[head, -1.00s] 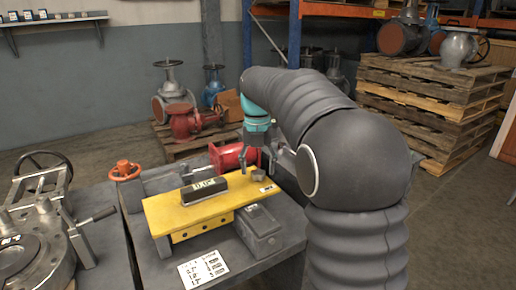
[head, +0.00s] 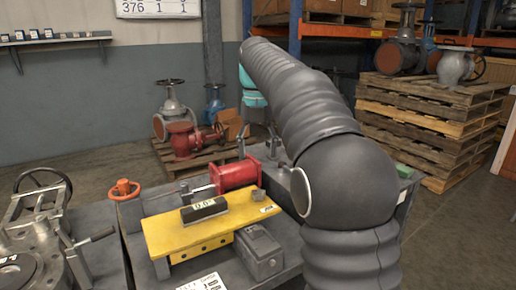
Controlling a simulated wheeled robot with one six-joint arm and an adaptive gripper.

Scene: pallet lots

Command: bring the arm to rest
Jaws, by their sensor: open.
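My gripper (head: 257,138) hangs from the teal wrist of my arm, behind and above the red cylinder on the bench. Its fingers are apart with nothing visible between them, though my own arm hides part of it. Below and nearer stands a yellow plate (head: 165,236) on the grey bench. On the plate lie a black block-shaped gauge (head: 204,210) showing what looks like 0.0° and a small grey metal piece (head: 258,197). The gripper is clear of both.
The red cylinder (head: 235,174), an orange handwheel (head: 125,189) and a grey box (head: 262,253) are by the plate. A large valve (head: 35,240) stands at left. Pallets with valves (head: 190,140) and a pallet stack (head: 430,115) stand behind. Floor at back left is clear.

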